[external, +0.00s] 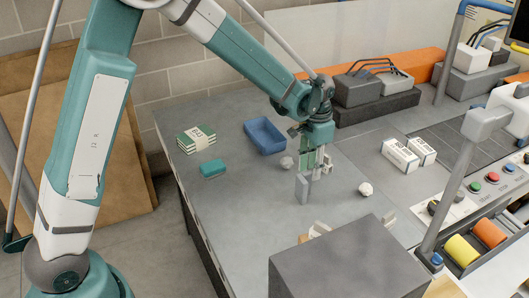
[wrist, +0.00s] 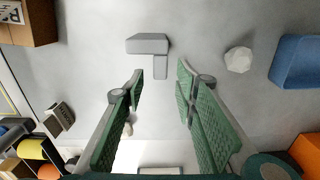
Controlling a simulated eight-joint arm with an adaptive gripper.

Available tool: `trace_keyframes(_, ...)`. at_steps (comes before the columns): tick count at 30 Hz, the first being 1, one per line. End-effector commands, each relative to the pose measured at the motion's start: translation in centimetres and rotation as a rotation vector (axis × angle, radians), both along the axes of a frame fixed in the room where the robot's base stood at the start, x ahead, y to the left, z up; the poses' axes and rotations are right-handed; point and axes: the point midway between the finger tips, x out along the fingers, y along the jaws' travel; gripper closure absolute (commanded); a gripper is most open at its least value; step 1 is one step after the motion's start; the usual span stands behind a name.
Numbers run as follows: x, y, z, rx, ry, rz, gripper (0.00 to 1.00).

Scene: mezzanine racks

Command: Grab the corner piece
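The corner piece (wrist: 148,44) is a light grey L-shaped block on the grey table. In the wrist view it lies just beyond my fingertips, nearer the left one. In the external view a light grey upright piece (external: 302,188), apparently the same part, stands just below and left of my gripper (external: 317,168). In the wrist view my gripper (wrist: 161,80) has its two green-padded fingers wide apart, with nothing held between them. I cannot tell the exact height of the fingertips above the table.
Whitish lumps lie at either side, one left (external: 286,162) and one right (external: 365,189). A blue bin (external: 265,136) stands behind. A teal block (external: 212,168) and a strapped green-white stack (external: 197,138) are left. White cartons (external: 400,155) are right. A dark box (external: 345,265) fills the foreground.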

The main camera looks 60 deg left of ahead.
Motion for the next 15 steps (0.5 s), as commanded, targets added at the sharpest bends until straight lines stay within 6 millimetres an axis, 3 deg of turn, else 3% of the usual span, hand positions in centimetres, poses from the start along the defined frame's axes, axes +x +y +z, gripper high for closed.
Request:
trace_keyframes(7, -0.1, 0.0, -0.8, 0.0, 0.0, 0.0, 0.71)
trace_keyframes(15, -0.6, 0.0, -3.7, 0.0, 0.0, 0.0, 0.71)
